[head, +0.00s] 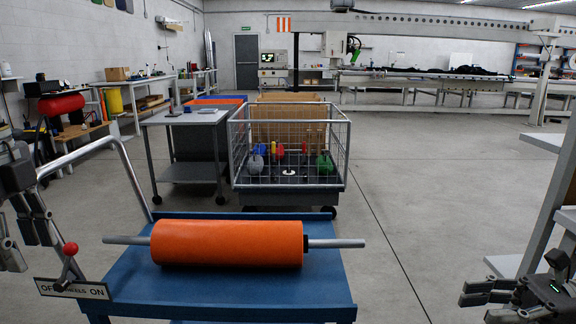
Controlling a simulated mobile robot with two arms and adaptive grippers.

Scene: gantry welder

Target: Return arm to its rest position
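My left gripper (28,238) is at the left edge, beside the blue cart and its handle. Its fingers are spread with a gap between them, and it holds nothing. My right gripper (482,302) is low at the right edge, apart from the cart. Its fingers look parted and empty, though the frame's bottom edge cuts in close to them. An orange roll (228,243) on a grey bar lies across the blue cart (220,291), clear of both grippers.
A lever with a red knob (70,249) and an ON/OFF plate stands by the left gripper. A wire cage trolley (238,160) and a grey table (185,117) stand behind the cart. A grey shelf (541,143) is at the right. Floor between cart and shelf is clear.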

